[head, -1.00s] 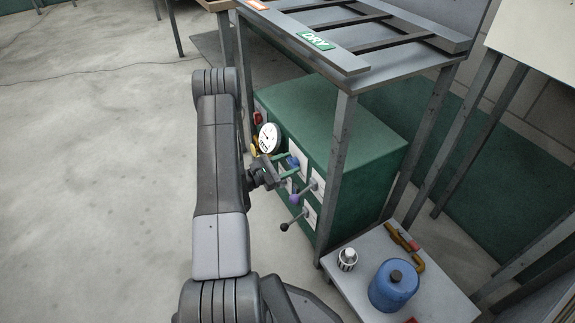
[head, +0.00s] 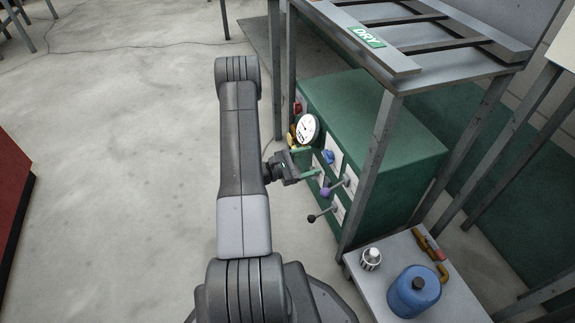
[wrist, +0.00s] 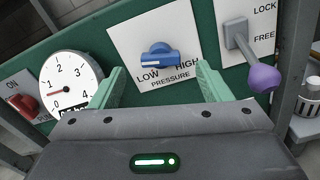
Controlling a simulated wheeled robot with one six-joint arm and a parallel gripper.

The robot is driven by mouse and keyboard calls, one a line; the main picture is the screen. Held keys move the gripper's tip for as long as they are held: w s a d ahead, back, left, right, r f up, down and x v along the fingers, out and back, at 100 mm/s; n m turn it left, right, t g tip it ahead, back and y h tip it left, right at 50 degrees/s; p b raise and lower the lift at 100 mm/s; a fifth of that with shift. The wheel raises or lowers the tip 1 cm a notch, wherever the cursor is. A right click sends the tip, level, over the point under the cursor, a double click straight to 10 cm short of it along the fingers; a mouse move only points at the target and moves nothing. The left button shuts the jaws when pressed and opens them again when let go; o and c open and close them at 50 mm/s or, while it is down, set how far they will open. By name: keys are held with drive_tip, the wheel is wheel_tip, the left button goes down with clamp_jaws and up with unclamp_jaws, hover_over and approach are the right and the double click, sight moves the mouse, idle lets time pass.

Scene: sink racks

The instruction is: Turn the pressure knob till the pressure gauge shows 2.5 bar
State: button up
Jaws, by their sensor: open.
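The blue pressure knob (wrist: 160,58) sits on a white plate marked LOW, HIGH and PRESSURE. It also shows in the head view (head: 328,156), on the front of the green cabinet. My gripper (wrist: 158,72) is open, its green fingers left and right of the knob in the wrist view, apart from it and holding nothing. In the head view my gripper (head: 314,162) is just in front of the panel. The round white pressure gauge (wrist: 70,80) is left of the knob; its red needle points left, near the low end. The gauge's lower readout is partly hidden by my gripper.
A lever with a purple ball (wrist: 262,77), marked LOCK and FREE, is right of the knob. A red ON switch (wrist: 24,104) is left of the gauge. A black-ended lever (head: 312,217) sticks out below. A rack leg (head: 372,170) stands near the panel's right.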

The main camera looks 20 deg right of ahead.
sight(325, 157)
drive_tip(key=a+p, duration=0.1)
drive_tip(key=a, duration=0.7)
drive_tip(key=shift+s+a, duration=0.25)
drive_tip(key=shift+s, duration=0.1)
drive_tip(key=d, duration=0.4)
drive_tip(key=d+b, duration=0.1)
drive_tip(key=d, duration=0.4)
drive_tip(key=w+d+b, duration=0.1)
drive_tip(key=d, duration=0.3)
drive_tip(key=shift+d, duration=0.4)
